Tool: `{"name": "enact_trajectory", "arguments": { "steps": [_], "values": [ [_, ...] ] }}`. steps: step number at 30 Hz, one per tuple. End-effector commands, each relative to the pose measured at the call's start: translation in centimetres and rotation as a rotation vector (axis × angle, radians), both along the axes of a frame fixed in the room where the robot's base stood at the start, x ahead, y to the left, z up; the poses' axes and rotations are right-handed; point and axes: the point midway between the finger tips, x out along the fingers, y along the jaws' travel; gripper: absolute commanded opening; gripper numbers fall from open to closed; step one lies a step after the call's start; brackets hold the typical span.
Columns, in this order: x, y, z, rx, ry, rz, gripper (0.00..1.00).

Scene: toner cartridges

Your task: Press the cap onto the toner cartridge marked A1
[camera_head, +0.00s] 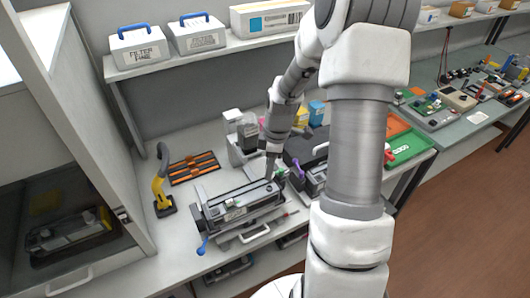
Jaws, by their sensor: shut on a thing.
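A long grey and black toner cartridge (235,214) lies in a holder on the bench, at a slant, with a small pale label on its near side. The label is too small to read, so I cannot confirm the A1 mark. My gripper (270,177) points down at the right end of the cartridge. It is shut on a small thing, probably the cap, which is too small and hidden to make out. I cannot tell whether the held thing touches the cartridge.
A yellow and black upright tool (161,183) and an orange-barred black tray (194,167) are left of the cartridge. A blue-tipped lever (202,246) sticks out at its front left. A dark machine (308,149) stands close right. Filter boxes (139,46) sit on the shelf above.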

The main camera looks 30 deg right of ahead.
Motion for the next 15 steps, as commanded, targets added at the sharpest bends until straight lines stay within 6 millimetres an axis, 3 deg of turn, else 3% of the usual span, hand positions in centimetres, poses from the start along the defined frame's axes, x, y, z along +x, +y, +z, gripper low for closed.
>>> {"name": "enact_trajectory", "arguments": {
  "steps": [8,15],
  "values": [
    [0.0,-0.2,-0.8,0.001,-0.002,0.019,0.00],
    [0.0,-0.2,-2.8,0.001,-0.002,0.018,0.00]
  ]
}}
